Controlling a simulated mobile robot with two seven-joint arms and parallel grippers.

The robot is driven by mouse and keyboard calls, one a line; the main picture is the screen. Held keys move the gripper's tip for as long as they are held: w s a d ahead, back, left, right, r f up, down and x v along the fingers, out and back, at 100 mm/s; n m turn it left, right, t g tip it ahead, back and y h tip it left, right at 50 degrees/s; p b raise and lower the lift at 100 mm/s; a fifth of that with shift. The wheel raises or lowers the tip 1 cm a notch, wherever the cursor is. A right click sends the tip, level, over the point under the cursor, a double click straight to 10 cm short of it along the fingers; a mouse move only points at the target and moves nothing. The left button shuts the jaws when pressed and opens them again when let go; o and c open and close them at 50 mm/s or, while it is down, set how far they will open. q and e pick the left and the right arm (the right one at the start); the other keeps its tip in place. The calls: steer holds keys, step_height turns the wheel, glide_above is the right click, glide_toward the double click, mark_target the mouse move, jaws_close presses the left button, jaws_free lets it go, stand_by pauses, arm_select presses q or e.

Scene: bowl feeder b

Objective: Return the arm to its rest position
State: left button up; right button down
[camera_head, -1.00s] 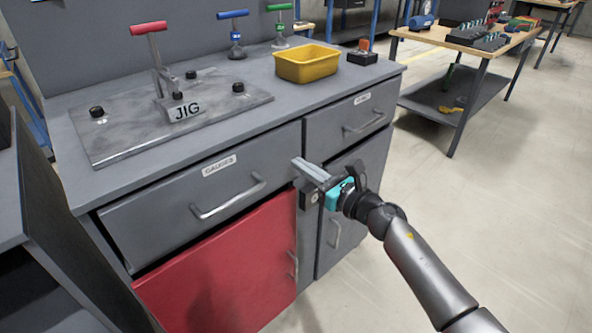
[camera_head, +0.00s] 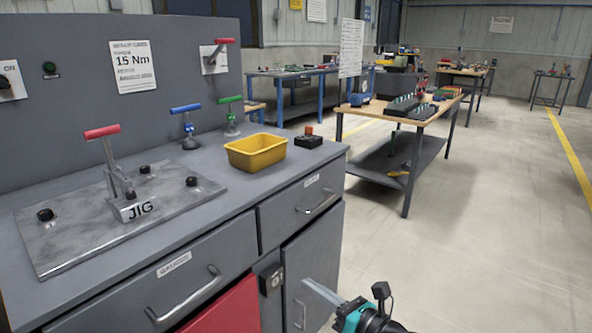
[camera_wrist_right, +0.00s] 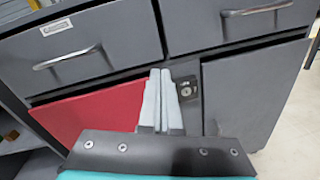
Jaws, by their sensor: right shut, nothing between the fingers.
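My right gripper (camera_head: 318,290) is low at the bottom of the head view, in front of the grey cabinet door (camera_head: 312,258). It is shut and empty. In the right wrist view its two pale fingers (camera_wrist_right: 161,90) lie together, pointing at the cabinet front between the red door (camera_wrist_right: 95,120) and the grey door. A gap to the cabinet cannot be judged exactly. Most of my right arm is below the head view's edge. My left gripper is in no view.
The workbench (camera_head: 225,205) carries the JIG plate (camera_head: 75,235), a yellow bin (camera_head: 256,152) and toggle clamps. Its drawers, labelled GAUGES (camera_head: 174,265) on the left one, look closed. A wooden-topped table (camera_head: 425,112) stands behind right. The floor (camera_head: 480,250) at right is clear.

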steer(key=s+d+f+m+g+h+p, duration=0.1)
steer(key=s+d+f+m+h, duration=0.3)
steer(key=f+m, duration=0.4)
steer(key=s+d+f+m+h+p, duration=0.2)
steer(key=s+d+f+m+h, duration=0.1)
steer(key=d+f+m, duration=0.4)
steer(key=s+d+f+m+g+h+p, duration=0.1)
steer(key=s+d+f+m+h, duration=0.25)
steer(key=f+m, duration=0.55)
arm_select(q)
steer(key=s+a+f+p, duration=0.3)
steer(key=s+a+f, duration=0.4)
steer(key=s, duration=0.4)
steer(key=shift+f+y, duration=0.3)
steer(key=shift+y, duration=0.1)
arm_select(e)
steer(key=s+d+f+m+g, duration=0.1)
steer(key=s+f+m, duration=0.3)
steer(key=s, duration=0.6)
steer(key=s+d+f+m+g+h, duration=0.1)
steer(key=s+f+m+g, duration=0.3)
steer(key=s, duration=0.7)
steer(key=s+d+f+m+g+h, duration=0.1)
steer(key=s+d+f+m+g, duration=0.2)
steer(key=s+m, duration=0.4)
steer(key=s+f, duration=0.1)
steer(key=s, duration=0.2)
steer(key=shift+s+d+f, duration=0.15)
steer(key=shift+s+f, duration=0.05)
steer(key=shift+h, duration=0.25)
